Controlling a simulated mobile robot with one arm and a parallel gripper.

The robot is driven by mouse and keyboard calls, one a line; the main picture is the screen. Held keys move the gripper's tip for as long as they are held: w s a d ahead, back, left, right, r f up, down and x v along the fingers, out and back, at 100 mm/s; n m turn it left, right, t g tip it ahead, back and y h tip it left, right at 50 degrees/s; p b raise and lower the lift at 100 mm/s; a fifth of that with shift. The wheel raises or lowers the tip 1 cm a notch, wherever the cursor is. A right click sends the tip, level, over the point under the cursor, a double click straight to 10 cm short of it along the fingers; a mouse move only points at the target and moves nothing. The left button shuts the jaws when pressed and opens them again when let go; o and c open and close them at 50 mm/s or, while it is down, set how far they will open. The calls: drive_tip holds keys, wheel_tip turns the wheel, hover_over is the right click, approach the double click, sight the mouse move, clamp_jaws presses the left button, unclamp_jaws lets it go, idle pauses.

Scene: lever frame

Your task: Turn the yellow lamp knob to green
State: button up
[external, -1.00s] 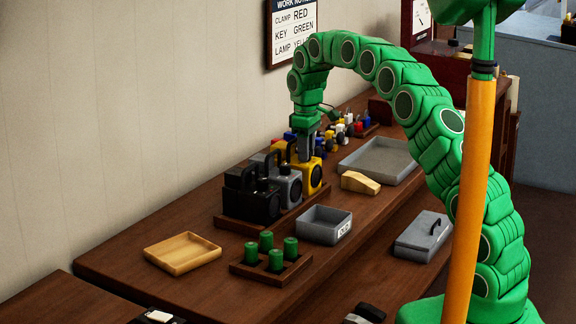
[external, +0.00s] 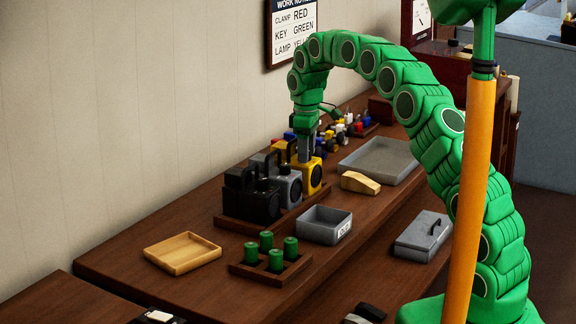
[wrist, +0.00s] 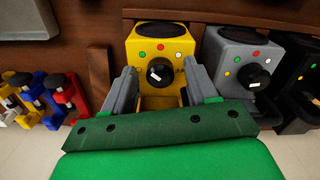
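The yellow lamp (external: 313,176) stands in the row of lamps on the bench, and it fills the middle of the wrist view (wrist: 152,98). Its round black knob (wrist: 160,72) has a white mark that lies to the left of its centre. Green, red and white dots arc around the knob, green on the left and red at the top. My gripper (wrist: 159,67) is open, with one grey finger on each side of the knob and apart from it. In the external view my gripper (external: 305,150) is over the yellow lamp and partly hides it.
A grey lamp (wrist: 243,60) stands close on the right in the wrist view, with a black lamp (external: 250,203) beyond it. Small coloured clamps (wrist: 65,98) are on the left. Grey trays (external: 328,218) and a wooden wedge (external: 359,182) lie in front of the lamps.

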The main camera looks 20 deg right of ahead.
wheel_tip(320, 180, up, 8)
drive_tip(key=shift+f, duration=0.1)
idle(0.7)
drive_tip(key=shift+s+d+r, duration=0.15)
drive_tip(key=shift+s+r, duration=0.05)
drive_tip(key=s+d+r+m, duration=0.2)
drive_tip(key=s+d+r, duration=0.15)
drive_tip(key=s, duration=0.45)
drive_tip(key=s+d+r+m+g, duration=0.1)
drive_tip(key=s+d+r+m, duration=0.1)
drive_tip(key=s+d, duration=0.5)
drive_tip(key=s+d+r+m, duration=0.1)
drive_tip(key=s+d+r, duration=0.2)
drive_tip(key=s, duration=0.7)
drive_tip(key=s+d+f+m, duration=0.2)
drive_tip(key=s, duration=0.8)
drive_tip(key=s+d+f+m, duration=0.2)
drive_tip(key=s+d, duration=0.1)
drive_tip(key=s, duration=0.7)
drive_tip(key=s+d+f+m, duration=0.2)
drive_tip(key=s, duration=0.8)
drive_tip(key=shift+d+f+m+g, duration=0.15)
drive_tip(key=shift+f+m+g, duration=0.15)
drive_tip(key=shift+g, duration=0.1)
